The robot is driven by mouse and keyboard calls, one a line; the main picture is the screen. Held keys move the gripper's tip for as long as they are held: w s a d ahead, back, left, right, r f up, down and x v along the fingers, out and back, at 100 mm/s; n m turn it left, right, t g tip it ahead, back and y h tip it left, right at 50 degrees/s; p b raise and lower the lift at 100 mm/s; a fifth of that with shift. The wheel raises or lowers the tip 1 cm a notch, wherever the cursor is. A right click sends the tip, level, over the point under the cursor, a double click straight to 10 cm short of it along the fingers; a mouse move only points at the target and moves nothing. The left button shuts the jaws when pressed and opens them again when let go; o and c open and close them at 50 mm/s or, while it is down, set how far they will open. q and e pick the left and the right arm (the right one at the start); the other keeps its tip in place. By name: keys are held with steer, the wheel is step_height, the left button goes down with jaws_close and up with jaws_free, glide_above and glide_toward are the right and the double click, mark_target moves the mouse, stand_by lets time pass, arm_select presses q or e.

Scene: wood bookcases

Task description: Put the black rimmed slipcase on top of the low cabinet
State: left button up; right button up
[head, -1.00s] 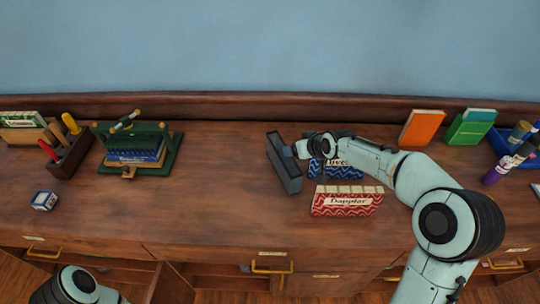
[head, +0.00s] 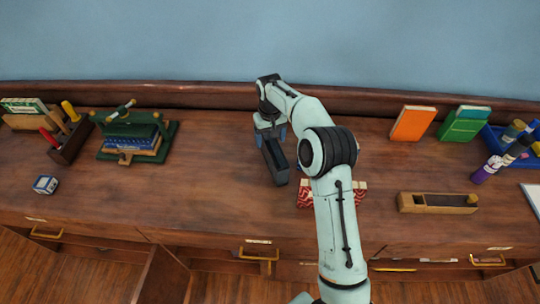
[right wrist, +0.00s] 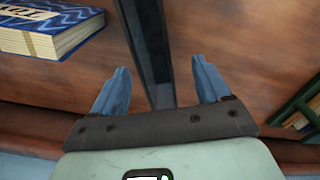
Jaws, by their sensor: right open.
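The slipcase (head: 275,160), a long dark grey-black box, stands on the wooden top (head: 215,190) of the drawer unit in the middle of the head view. My right gripper (head: 270,130) is over its far end, pointing down. In the right wrist view the slipcase (right wrist: 149,40) runs between the two blue fingers of the open gripper (right wrist: 160,68), with a gap seen on both sides. I cannot tell which furniture is the low cabinet. My left gripper is out of view.
A red patterned book (head: 305,196) is partly hidden by my right arm. A blue patterned book (right wrist: 55,28) lies near the slipcase. The top between press and slipcase is clear.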

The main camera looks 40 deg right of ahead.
mark_target(272, 151)
steer(key=shift+s+d+f, duration=0.1)
steer(key=shift+d+f, duration=0.1)
steer(key=shift+f, duration=1.9)
steer(key=shift+d+f, duration=0.2)
steer(key=shift+f, duration=1.85)
steer(key=shift+r, duration=0.1)
steer(key=c, duration=1.2)
